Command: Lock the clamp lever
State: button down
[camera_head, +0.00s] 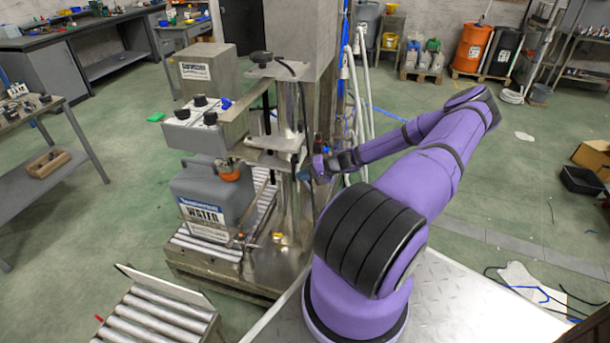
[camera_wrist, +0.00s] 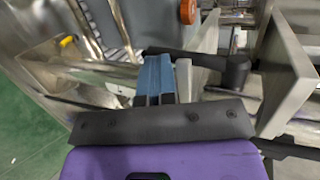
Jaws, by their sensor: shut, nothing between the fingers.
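My gripper (camera_head: 306,174) reaches the front right of the machine column, its fingers small in the head view. In the wrist view my gripper (camera_wrist: 157,66) shows blue fingers closed together with nothing between them. A black lever (camera_wrist: 200,61) lies just beyond the fingertips, running right to a thick round black hub (camera_wrist: 236,72). It looks like the clamp lever. I cannot tell whether the fingertips touch it. In the head view I cannot make this lever out clearly.
Metal plates (camera_wrist: 290,75) stand close on the right in the wrist view. In the head view, a grey WATER canister (camera_head: 212,190) stands on rollers left of the column (camera_head: 300,100). A separate roller conveyor (camera_head: 160,320) is at the front left.

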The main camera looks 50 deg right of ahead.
jog(key=shift+w+a+f+t, duration=0.15)
jog(key=shift+w+t, duration=0.1)
jog(key=shift+t, duration=0.25)
jog(key=shift+w+y, duration=0.1)
jog(key=shift+y, duration=0.2)
